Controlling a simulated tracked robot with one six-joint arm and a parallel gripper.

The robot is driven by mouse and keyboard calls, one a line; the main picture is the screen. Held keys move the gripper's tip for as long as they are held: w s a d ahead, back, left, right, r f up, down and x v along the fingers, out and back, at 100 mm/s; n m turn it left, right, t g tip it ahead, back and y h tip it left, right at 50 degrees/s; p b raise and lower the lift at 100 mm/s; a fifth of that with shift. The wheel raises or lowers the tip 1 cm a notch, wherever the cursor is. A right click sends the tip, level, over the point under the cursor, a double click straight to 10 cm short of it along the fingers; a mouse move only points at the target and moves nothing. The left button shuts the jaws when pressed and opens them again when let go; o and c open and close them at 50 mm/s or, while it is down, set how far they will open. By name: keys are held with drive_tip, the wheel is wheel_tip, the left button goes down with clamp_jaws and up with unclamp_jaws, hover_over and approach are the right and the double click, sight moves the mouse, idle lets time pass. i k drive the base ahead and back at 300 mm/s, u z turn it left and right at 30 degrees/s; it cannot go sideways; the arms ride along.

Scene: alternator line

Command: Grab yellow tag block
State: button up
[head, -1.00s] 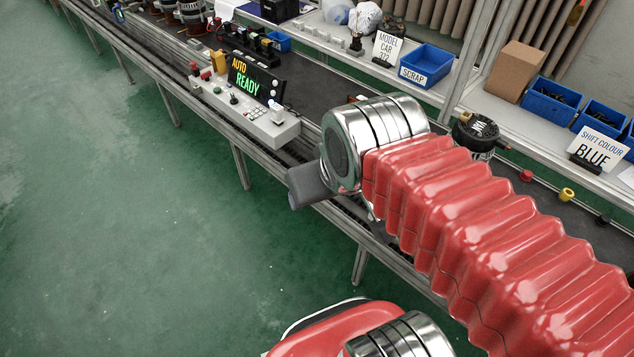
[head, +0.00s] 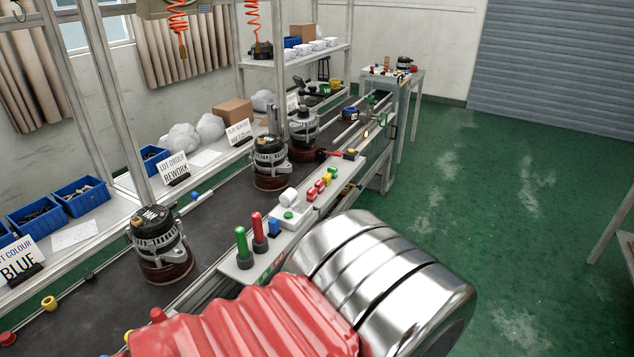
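I cannot tell for certain which thing is the yellow tag block. My arm, with red bellows and shiny metal rings, fills the bottom middle and hides part of the belt and ledge. My gripper is not in view.
An alternator (head: 158,244) stands on the belt at left, with others (head: 270,163) farther along. Green (head: 243,248) and red (head: 259,232) upright posts stand on the front ledge. Blue bins (head: 80,195) line the back shelf. The green floor (head: 480,190) at right is open.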

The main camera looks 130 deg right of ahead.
sight(326, 177)
drive_tip(key=z, duration=4.55)
